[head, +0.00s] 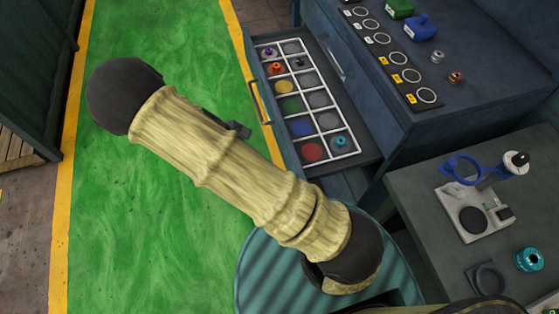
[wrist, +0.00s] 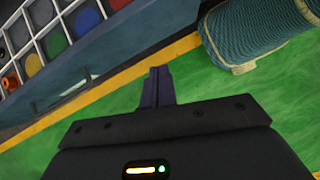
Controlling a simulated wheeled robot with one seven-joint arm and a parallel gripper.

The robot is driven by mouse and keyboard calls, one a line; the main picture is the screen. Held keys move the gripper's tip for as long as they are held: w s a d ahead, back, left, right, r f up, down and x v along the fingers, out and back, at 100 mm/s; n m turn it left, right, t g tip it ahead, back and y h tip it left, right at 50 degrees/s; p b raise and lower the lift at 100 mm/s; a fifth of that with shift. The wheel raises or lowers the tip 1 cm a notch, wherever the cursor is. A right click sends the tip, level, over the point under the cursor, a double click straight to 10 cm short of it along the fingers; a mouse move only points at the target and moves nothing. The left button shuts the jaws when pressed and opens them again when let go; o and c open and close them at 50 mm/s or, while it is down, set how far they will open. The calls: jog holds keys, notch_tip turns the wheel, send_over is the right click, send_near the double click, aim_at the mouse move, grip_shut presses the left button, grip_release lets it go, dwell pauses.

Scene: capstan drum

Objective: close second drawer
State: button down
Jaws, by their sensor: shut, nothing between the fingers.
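An open drawer (head: 283,139) sticks out of the dark blue cabinet, below a shut drawer front with a handle (head: 337,64). Its tray has a white grid with coloured round spots and a few small parts. The open drawer's handle (head: 257,103) is on its outer front. In the wrist view the drawer's blue front (wrist: 120,45) runs across the upper left, with its handle (wrist: 62,92) low on the left. My gripper (wrist: 160,72) is shut and empty, over the floor in front of the drawer and apart from it. In the head view my arm mostly hides the gripper.
The cabinet top (head: 463,60) holds a labelled strip, green and blue blocks and small metal parts. A grey bench (head: 430,220) at right carries a device and a teal part. A rope-wound drum (wrist: 265,30) stands near. The green floor (head: 140,220) is clear.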

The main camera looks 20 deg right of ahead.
jog(key=a+f+n+h, duration=0.1)
jog(key=w+a+f+n+t+h, duration=0.1)
jog(key=f+n, duration=0.1)
jog(key=shift+f+b, duration=0.15)
jog(key=shift+b, duration=0.15)
jog(key=shift+d+f, duration=0.1)
jog(key=p, duration=0.2)
send_near(288, 161)
jog(key=x, duration=0.3)
jog(key=a+x, duration=0.1)
jog(key=x, duration=0.1)
jog(key=shift+d+f, duration=0.15)
jog(key=shift+f, duration=0.35)
jog(key=shift+d, duration=0.6)
jog(key=shift+w+f, duration=0.1)
jog(key=shift+w, duration=0.05)
